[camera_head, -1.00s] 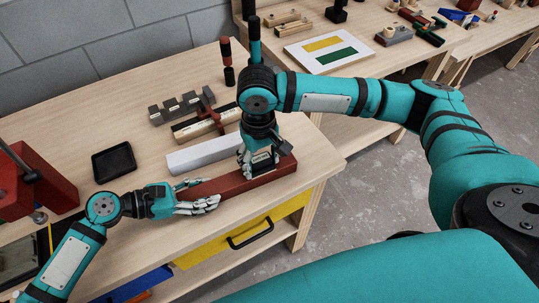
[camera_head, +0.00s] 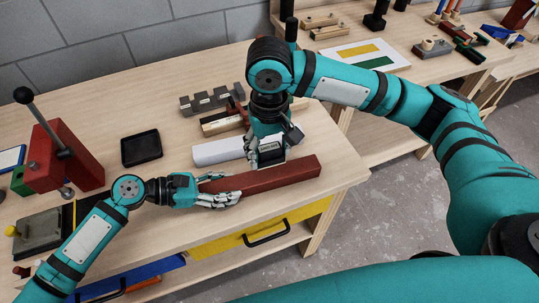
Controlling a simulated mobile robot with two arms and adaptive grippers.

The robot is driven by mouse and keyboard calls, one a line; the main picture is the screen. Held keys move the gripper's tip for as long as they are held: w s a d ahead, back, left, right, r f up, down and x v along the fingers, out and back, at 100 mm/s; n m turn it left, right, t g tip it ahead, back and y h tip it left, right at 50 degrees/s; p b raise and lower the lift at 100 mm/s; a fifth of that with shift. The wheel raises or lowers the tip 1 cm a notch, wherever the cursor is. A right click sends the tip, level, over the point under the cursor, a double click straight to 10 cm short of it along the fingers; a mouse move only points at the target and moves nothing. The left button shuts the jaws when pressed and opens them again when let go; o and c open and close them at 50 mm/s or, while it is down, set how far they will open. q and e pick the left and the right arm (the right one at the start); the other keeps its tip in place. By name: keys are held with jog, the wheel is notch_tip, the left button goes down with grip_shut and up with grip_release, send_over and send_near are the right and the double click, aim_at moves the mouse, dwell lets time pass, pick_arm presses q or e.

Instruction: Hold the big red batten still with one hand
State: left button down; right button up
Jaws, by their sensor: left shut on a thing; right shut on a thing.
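The big red batten (camera_head: 285,174) lies along the front of the workbench, its right end near the bench corner. My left gripper (camera_head: 220,194) is shut on its left end, fingers along the front and top edges. My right gripper (camera_head: 266,160) points down just behind the middle of the red batten, very close to it. It is shut, but its fingertips and what they hold are hidden. A white batten (camera_head: 218,151) lies behind the red one; its right end is hidden by my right gripper.
A black tray (camera_head: 141,148) and a red clamp block with a lever (camera_head: 60,158) stand to the left. A grey notched rack (camera_head: 212,101) and wooden pieces lie behind the white batten. A yellow drawer (camera_head: 290,225) is below the front edge.

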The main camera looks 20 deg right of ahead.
jog(key=shift+r, duration=1.15)
pick_arm(q)
jog(key=c, duration=0.6)
grip_release()
jog(key=v, duration=0.7)
jog(key=shift+a, duration=0.25)
